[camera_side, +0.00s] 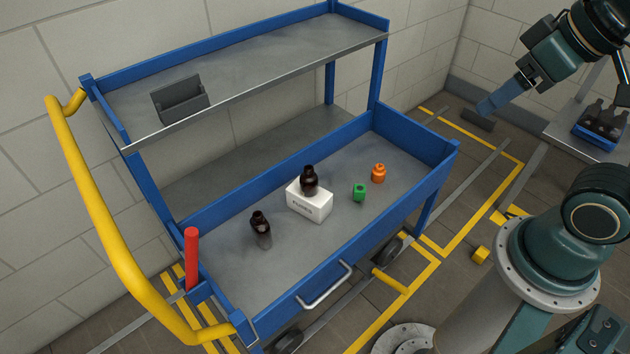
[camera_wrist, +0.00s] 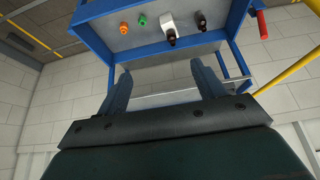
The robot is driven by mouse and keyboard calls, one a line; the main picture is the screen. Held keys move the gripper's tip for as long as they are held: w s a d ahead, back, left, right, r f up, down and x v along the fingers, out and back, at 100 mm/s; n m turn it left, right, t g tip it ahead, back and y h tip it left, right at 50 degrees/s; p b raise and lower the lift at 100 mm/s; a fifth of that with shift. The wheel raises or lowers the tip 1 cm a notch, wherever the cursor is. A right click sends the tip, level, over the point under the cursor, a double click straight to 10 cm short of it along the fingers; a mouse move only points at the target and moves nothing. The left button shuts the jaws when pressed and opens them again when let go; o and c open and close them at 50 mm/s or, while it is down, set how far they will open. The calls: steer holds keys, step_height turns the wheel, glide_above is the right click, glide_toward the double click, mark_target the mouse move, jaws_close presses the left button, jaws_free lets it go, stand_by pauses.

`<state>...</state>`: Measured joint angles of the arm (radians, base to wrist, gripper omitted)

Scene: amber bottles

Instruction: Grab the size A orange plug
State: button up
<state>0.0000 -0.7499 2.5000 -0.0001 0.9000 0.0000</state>
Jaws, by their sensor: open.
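The orange plug (camera_side: 378,173) stands on the grey lower shelf of the blue cart, toward its right end in the side view. It also shows in the wrist view (camera_wrist: 124,28), near the top. No size mark is readable on it. My gripper (camera_side: 487,108) is up and to the right of the cart in the side view, well apart from the plug. In the wrist view its two blue fingers (camera_wrist: 161,80) are spread, with nothing held between them.
Beside the plug stands a green piece (camera_side: 359,192). A white box (camera_side: 309,203) has a dark bottle (camera_side: 309,180) at it; another bottle (camera_side: 260,226) stands to the left. The cart's upper shelf (camera_side: 250,62) overhangs the back. A blue tray (camera_side: 598,138) of bottles is at far right.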

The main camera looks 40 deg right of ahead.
steer(key=shift+w, duration=0.1)
steer(key=w+d+m+g, duration=0.1)
steer(key=w+d+m, duration=0.15)
steer(key=w, duration=0.45)
steer(key=w+d+m+g, duration=0.1)
steer(key=w+m, duration=0.2)
steer(key=w, duration=0.3)
steer(key=m+g, duration=0.4)
steer(key=m, duration=1.1)
glide_above(379, 166)
step_height(379, 166, down, 42)
steer(key=shift+f, duration=0.1)
steer(key=shift+f, duration=4.25)
